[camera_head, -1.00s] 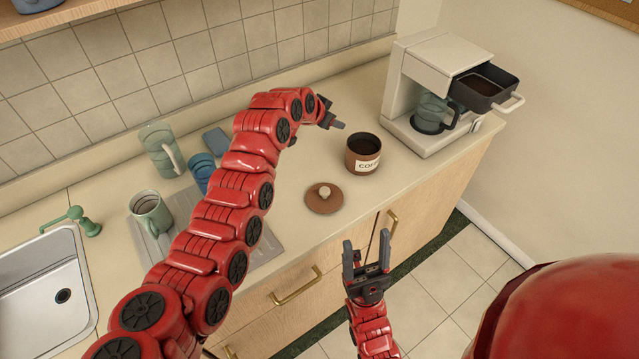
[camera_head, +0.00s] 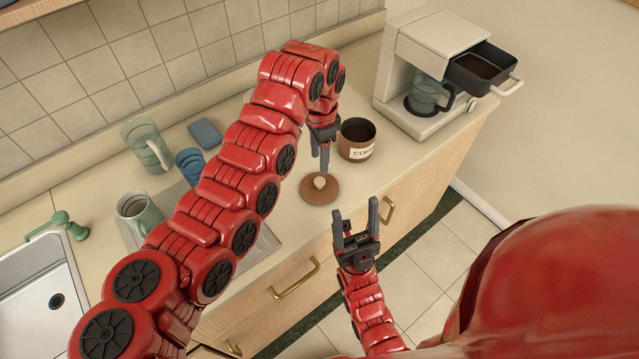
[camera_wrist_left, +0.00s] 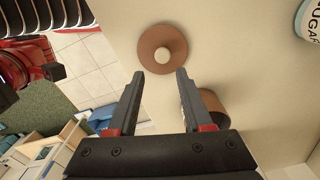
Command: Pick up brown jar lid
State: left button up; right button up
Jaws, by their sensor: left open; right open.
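The brown jar lid (camera_head: 332,192) is a round disc with a pale knob, lying flat on the counter. It also shows in the left wrist view (camera_wrist_left: 150,42), just beyond my left fingertips. My left gripper (camera_head: 322,158) points down above the lid, close to its knob; its spread fingers show in the left wrist view (camera_wrist_left: 160,78) with nothing between them. The brown coffee jar (camera_head: 356,146) stands open behind and to the right of the lid. My right gripper (camera_head: 356,212) is open and empty, in front of the counter edge.
A coffee maker (camera_head: 425,60) with its drawer pulled out stands at the back right. A glass pitcher (camera_head: 145,140), a blue cup (camera_head: 190,162) and a green mug (camera_head: 138,208) stand left of my left arm. A sink (camera_head: 42,290) is at the far left.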

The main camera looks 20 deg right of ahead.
pick_arm(q)
jog(key=p, duration=0.2)
send_over(318, 181)
jog(key=f, duration=0.4)
jog(key=shift+s+d+f, duration=0.15)
jog(key=shift+s+f, duration=0.1)
jog(key=shift+f, duration=0.25)
notch_tip(318, 181, down, 4)
jog(key=p, duration=0.3)
jog(key=shift+w+f, duration=0.15)
jog(key=shift+f, duration=0.35)
grip_shut()
